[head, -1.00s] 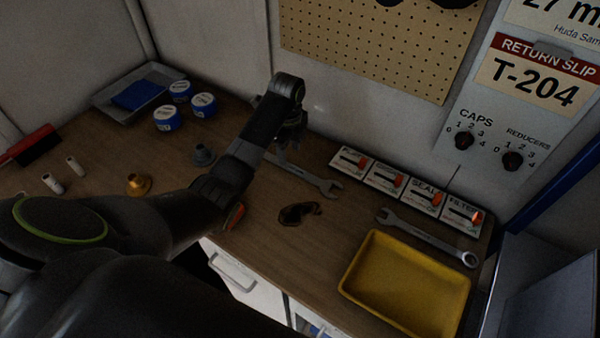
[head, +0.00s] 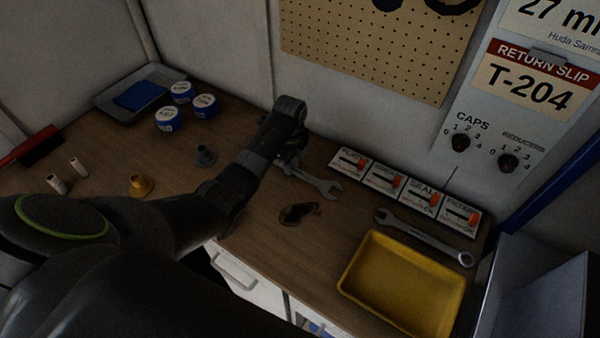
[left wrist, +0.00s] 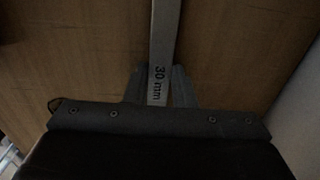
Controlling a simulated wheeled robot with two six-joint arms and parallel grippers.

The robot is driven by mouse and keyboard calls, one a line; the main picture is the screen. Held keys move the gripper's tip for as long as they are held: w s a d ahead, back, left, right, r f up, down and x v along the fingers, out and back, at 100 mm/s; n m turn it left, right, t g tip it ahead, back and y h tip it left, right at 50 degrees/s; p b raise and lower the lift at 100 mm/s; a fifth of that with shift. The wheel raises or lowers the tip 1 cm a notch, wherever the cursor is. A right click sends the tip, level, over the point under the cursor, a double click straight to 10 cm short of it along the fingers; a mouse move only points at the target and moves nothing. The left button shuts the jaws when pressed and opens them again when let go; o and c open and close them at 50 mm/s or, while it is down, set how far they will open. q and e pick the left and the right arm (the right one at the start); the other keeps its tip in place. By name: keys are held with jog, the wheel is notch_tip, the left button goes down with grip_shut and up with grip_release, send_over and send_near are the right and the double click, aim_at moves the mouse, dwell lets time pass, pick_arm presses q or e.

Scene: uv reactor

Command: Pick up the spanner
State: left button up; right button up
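A grey 30 mm spanner (head: 318,182) lies on the wooden bench in the middle of the head view. Its open jaw points right, and its other end is hidden behind my left gripper (head: 290,162). The left wrist view shows its handle (left wrist: 164,35), marked "30 mm", between the fingers of my left gripper (left wrist: 160,88). Both fingers sit close against the handle's sides and look shut on it. The spanner looks still down on the bench. A second spanner (head: 425,238) lies farther right, behind the yellow tray; its size is unreadable. My right gripper is not in view.
A yellow tray (head: 353,290) stands at the front right. A dark stain (head: 298,213) lies before the spanner. Blue-sided tubs (head: 167,119), a grey tray (head: 105,106) and brass (head: 140,186) and grey (head: 205,156) fittings stand left.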

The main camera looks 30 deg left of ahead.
pick_arm(q)
grip_shut()
notch_tip(320, 180, up, 10)
jog(key=b, duration=0.1)
dwell(0.4)
jog(key=shift+w, duration=0.1)
dwell(0.8)
